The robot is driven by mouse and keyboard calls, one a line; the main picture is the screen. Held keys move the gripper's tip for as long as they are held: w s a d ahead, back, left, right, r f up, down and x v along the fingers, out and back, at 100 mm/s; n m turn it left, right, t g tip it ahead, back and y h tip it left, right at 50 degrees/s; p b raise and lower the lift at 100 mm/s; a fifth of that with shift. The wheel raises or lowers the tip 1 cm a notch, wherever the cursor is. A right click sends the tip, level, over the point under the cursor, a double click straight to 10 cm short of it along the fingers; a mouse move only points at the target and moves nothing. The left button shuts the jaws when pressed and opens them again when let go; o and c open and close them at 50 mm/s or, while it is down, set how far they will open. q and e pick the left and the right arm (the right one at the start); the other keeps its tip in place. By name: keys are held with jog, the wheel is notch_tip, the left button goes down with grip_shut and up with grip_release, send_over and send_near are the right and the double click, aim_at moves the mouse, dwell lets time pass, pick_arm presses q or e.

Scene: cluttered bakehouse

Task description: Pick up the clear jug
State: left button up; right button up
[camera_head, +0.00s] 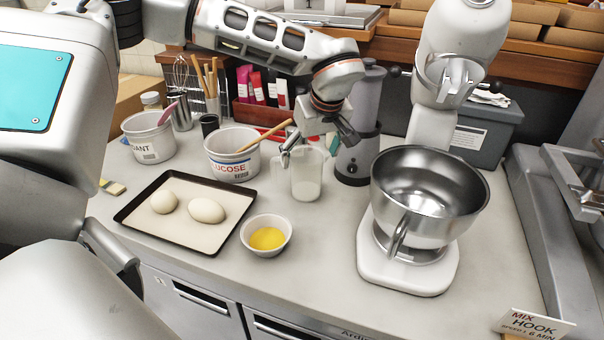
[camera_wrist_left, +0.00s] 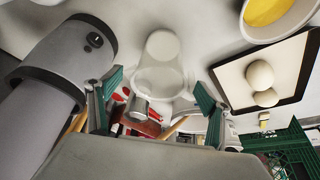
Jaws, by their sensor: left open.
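The clear jug (camera_head: 306,184) stands upright on the grey counter in the head view, with white contents in its lower part. My left gripper (camera_head: 318,148) is open and empty at the jug's top, its fingers spread above and behind the rim. In the left wrist view the jug (camera_wrist_left: 161,62) is ahead of the open green-padded fingers (camera_wrist_left: 157,88), roughly centred between them. I cannot tell whether a finger touches the jug. My right gripper is in neither view.
A dark grinder (camera_head: 358,160) stands close right of the jug, and a steel mixer bowl (camera_head: 425,205) further right. A glucose tub (camera_head: 230,165) is left; a bowl of yellow liquid (camera_head: 267,252) and a tray (camera_head: 150,235) with two dough balls are in front.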

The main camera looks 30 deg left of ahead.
pick_arm(q)
jog(key=x, duration=0.5)
jog(key=shift+w+a, duration=0.2)
jog(key=shift+a, duration=0.2)
jog(key=c, duration=1.3)
